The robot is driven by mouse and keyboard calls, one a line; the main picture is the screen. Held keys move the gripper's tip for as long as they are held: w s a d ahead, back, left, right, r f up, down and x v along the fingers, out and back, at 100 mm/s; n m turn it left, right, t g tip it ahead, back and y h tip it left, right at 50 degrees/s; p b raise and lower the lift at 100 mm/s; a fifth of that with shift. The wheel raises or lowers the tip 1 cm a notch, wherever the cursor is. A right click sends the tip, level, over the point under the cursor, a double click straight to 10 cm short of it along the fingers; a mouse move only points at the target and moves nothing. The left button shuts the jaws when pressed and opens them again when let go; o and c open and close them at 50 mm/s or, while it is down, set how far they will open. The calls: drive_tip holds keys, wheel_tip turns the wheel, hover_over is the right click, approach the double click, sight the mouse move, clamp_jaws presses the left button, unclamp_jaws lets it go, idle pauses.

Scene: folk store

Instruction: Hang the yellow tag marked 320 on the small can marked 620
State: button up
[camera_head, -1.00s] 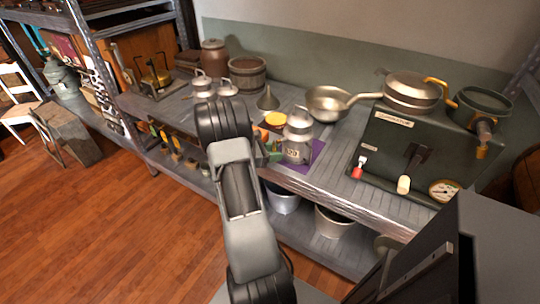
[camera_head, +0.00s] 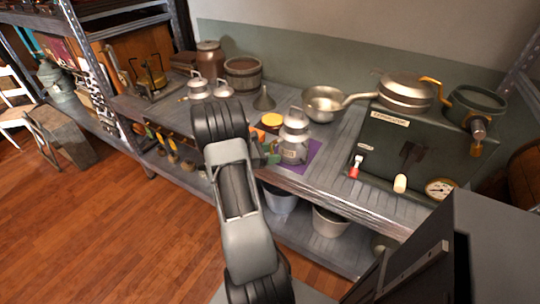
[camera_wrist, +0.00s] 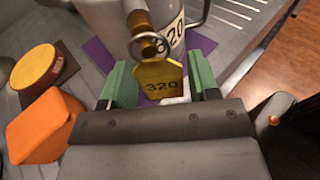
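The yellow tag (camera_wrist: 163,85) marked 320 is between the two green fingers of my gripper (camera_wrist: 163,80) in the wrist view, its number facing the camera. The fingers meet its side edges. A metal ring (camera_wrist: 148,46) is at the tag's top, in front of a brownish-gold piece; I cannot tell whether the ring is around that piece. The small can (camera_wrist: 100,18) marked 620 stands upright just beyond the tag. In the head view the metal can (camera_head: 294,138) stands on a purple mat, with my green fingertips (camera_head: 266,152) at its left. The tag is not distinguishable there.
A round red and yellow item (camera_wrist: 37,67) and an orange block (camera_wrist: 42,127) lie left of my gripper. A funnel (camera_head: 264,99), a pan (camera_head: 323,103) and a dark green appliance (camera_head: 385,150) stand nearby on the shelf top. Buckets are below.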

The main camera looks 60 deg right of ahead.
drive_tip(key=shift+o, duration=1.2)
drive_tip(key=shift+w, duration=0.1)
drive_tip(key=v, duration=1.3)
drive_tip(key=shift+a+p, duration=0.3)
drive_tip(key=shift+a, duration=0.05)
drive_tip(key=shift+w, duration=0.15)
